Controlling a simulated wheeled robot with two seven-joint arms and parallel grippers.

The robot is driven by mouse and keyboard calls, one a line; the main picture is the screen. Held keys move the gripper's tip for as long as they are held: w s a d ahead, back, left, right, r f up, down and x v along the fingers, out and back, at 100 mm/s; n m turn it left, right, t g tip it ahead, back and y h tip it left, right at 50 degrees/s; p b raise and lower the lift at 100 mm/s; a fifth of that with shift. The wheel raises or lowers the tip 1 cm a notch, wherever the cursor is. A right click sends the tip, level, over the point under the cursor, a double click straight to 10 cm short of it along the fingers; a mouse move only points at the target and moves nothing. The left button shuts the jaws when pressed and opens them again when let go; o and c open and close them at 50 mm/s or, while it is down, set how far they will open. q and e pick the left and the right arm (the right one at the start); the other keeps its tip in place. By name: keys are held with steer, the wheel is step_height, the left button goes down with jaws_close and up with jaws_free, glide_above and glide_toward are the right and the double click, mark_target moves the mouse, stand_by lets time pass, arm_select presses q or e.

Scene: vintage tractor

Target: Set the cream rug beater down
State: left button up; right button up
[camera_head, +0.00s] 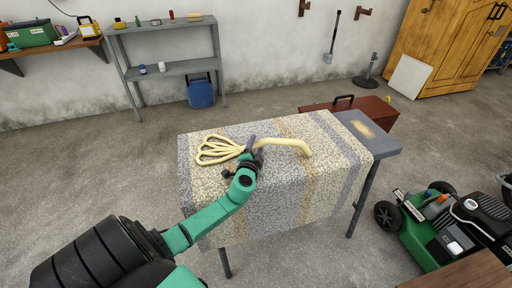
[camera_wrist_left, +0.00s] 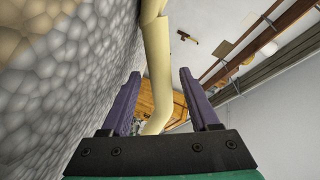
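The cream rug beater (camera_head: 291,144) lies across the patterned cloth (camera_head: 232,212) on the table, its looped head at the left and its bent handle to the right. It appears to rest on the cloth; exact contact is hard to tell. My left gripper (camera_head: 250,146) is at the beater's middle, beside the loops. In the left wrist view the cream shaft (camera_wrist_left: 157,70) runs between the two purple fingers (camera_wrist_left: 158,85), with gaps on both sides, so the gripper is open around it. My right gripper is not in view.
The table's bare grey end (camera_head: 385,146) shows at the right. A dark red chest (camera_head: 377,107) stands behind it. A green mower (camera_head: 440,225) stands at the right. A grey shelf (camera_head: 178,69) is along the back wall. Open floor lies around the table.

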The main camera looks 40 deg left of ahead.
arm_select(q)
steer(key=shift+r, duration=0.15)
steer(key=v, duration=1.2)
steer(key=shift+s, duration=0.1)
